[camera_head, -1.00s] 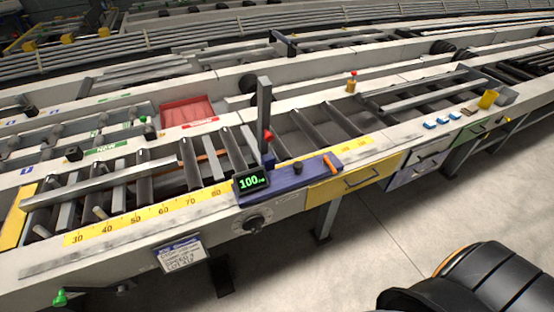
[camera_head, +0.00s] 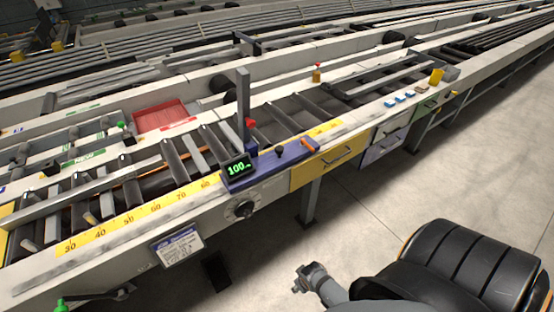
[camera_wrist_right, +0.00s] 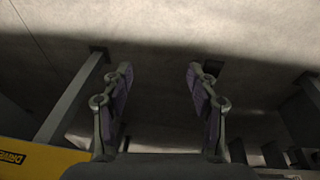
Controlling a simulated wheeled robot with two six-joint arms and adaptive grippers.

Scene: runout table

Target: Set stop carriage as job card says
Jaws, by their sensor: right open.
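The blue stop carriage (camera_head: 270,164) sits on the front rail, with an upright grey stop post (camera_head: 243,97) and a red knob (camera_head: 251,123). Its display (camera_head: 238,168) reads 100 in green. An orange lever (camera_head: 309,144) lies at its right end. The yellow scale (camera_head: 128,217) runs along the rail, marked from 30 upward. The job card (camera_head: 178,247) hangs on the front; its text is too small to read. My right gripper (camera_wrist_right: 160,75) is open and empty in the wrist view, above the floor and away from the carriage. My left gripper is not in view.
A round dial (camera_head: 243,208) is on the front below the carriage. A yellow drawer (camera_head: 325,160) is to its right. A red tray (camera_head: 160,115) and small blue blocks (camera_head: 398,97) are on the table. Table legs stand below; the floor in front is clear.

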